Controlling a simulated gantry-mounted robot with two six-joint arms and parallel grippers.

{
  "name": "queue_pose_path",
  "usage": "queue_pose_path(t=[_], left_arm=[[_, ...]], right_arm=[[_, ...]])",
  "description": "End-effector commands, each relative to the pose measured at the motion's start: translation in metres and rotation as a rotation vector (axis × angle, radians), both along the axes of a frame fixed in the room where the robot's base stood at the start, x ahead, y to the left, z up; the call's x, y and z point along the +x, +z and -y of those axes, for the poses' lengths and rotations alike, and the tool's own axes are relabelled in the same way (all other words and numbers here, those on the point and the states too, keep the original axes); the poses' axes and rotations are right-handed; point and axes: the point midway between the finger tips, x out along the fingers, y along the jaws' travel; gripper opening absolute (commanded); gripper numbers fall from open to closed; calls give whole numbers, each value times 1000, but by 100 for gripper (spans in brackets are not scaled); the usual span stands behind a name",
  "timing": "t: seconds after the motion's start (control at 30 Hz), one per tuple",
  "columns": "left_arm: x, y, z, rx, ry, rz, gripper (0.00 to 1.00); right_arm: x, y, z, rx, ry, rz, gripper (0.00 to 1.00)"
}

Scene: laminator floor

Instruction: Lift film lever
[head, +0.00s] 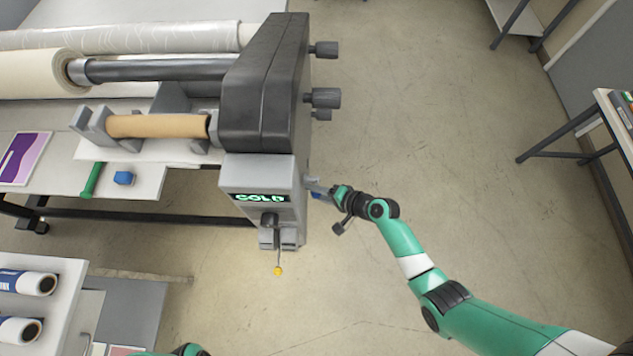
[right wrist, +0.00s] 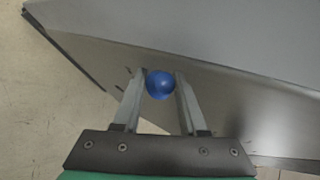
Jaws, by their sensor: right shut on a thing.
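The laminator (head: 262,90) has a dark end housing and a grey box below it with a green display reading "COLD". The lever's shaft is mostly hidden. My left gripper's fingers are not in view; only green and dark arm parts show at the bottom edge.
Dark knobs (head: 323,97) stick out of the housing above my right gripper. A yellow-tipped lever (head: 278,270) hangs from the box front. Rolls of film (head: 40,74) lie across the laminator.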

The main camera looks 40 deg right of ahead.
Motion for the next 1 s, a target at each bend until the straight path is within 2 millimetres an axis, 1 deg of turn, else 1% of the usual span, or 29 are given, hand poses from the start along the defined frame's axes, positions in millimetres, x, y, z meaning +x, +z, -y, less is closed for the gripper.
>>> queue_pose_path(t=[0.4,0.43,0.5,0.8,0.87,1.0], left_arm=[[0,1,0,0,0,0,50],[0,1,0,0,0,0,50],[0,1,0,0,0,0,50],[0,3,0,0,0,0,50],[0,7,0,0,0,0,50],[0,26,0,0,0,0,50]], right_arm=[[0,0,1,4,-2,-6,0],[0,-1,1,4,-2,-6,45],[0,0,1,3,-1,-6,54],[0,2,0,3,0,-6,54],[-1,6,0,3,2,-5,54],[-7,24,0,2,10,-6,54]])
